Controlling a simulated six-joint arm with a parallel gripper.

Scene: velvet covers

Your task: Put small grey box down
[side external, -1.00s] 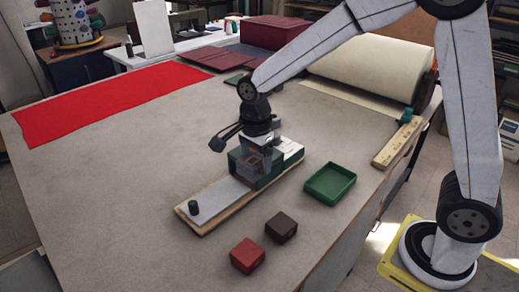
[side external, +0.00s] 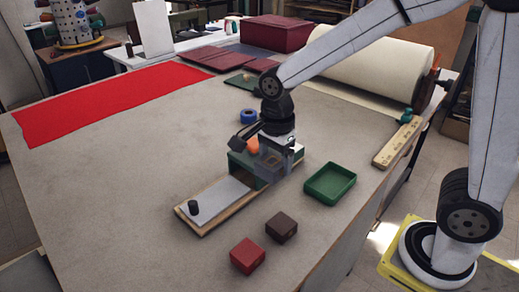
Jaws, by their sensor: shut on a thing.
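My gripper (side external: 272,168) points down over the far end of the long wooden board, beside a green block-like fixture (side external: 238,163). It is shut on the small grey box, which is mostly hidden by the fingers and hard to make out against them. I cannot tell whether the box touches the surface below. A grey plate (side external: 220,198) covers the near part of the board, with a small dark knob (side external: 194,208) on it. An open green tray (side external: 330,182) stands to the right of my gripper, apart from it.
A red box (side external: 247,256) and a dark brown box (side external: 281,228) sit near the front edge. Red cloth (side external: 110,100) lies at the left. The table's left middle is clear.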

